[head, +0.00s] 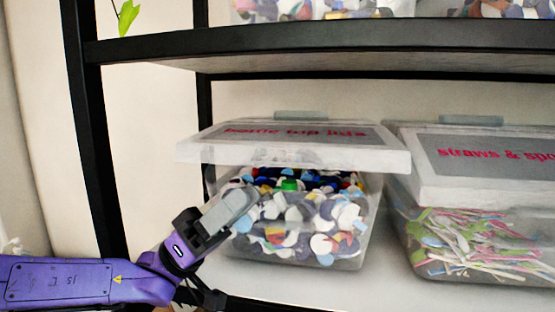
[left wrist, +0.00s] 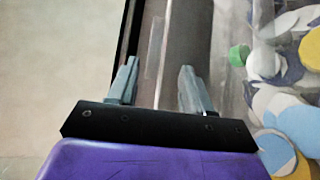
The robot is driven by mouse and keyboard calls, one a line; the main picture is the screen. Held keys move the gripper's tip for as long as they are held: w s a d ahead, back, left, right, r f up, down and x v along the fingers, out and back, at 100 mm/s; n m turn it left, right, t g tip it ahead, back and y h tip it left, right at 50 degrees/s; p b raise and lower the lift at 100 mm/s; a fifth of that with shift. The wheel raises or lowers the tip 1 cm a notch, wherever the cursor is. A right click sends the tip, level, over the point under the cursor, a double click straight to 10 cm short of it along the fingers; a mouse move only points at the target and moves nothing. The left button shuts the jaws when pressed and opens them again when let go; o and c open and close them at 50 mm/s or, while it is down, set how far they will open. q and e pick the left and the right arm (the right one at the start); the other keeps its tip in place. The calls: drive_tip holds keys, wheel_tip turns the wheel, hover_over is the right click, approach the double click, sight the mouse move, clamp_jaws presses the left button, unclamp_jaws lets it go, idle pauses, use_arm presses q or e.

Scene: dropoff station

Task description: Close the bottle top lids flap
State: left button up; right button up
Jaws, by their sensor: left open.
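The bottle top lids bin (head: 300,259) is a clear box full of colourful caps on the shelf. Its flap (head: 283,153) has a white rim and a grey panel with red lettering. The flap juts forward over the bin's front, and caps show in the gap beneath its front edge. My left gripper (head: 243,197) is below the flap's left part, in front of the bin's left side. In the left wrist view its two fingers (left wrist: 158,78) are apart with nothing seen held between them; the bin's caps (left wrist: 290,125) show at the right. My right gripper is not in view.
A straws bin (head: 470,270) with its own flap (head: 490,165) stands close on the right. A black shelf post (head: 95,160) is at the left, and an upper shelf (head: 330,42) with more bins runs above. Bare shelf surface lies in front.

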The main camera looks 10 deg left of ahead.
sight(272, 166)
use_arm(q)
drive_tip(key=p+x, duration=0.1)
drive_tip(key=x, duration=0.1)
drive_tip(key=p+x, duration=0.1)
drive_tip(key=x, duration=0.1)
drive_tip(key=p+x, duration=0.2)
drive_tip(key=x, duration=0.1)
drive_tip(key=shift+s+r, duration=0.2)
drive_tip(key=shift+s, duration=0.1)
drive_tip(key=shift+w+d, duration=0.15)
drive_tip(key=shift+d, duration=0.05)
drive_tip(key=shift+a, duration=0.1)
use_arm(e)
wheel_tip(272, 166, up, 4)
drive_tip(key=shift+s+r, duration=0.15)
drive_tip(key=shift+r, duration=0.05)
use_arm(q)
drive_tip(key=shift+c, duration=1.2)
clamp_jaws()
drive_tip(key=f+b, duration=0.2)
drive_tip(key=b, duration=0.1)
drive_tip(key=shift+w+a+f+b, duration=0.1)
drive_tip(key=shift+w+f+b, duration=0.1)
drive_tip(key=shift+w+b, duration=0.1)
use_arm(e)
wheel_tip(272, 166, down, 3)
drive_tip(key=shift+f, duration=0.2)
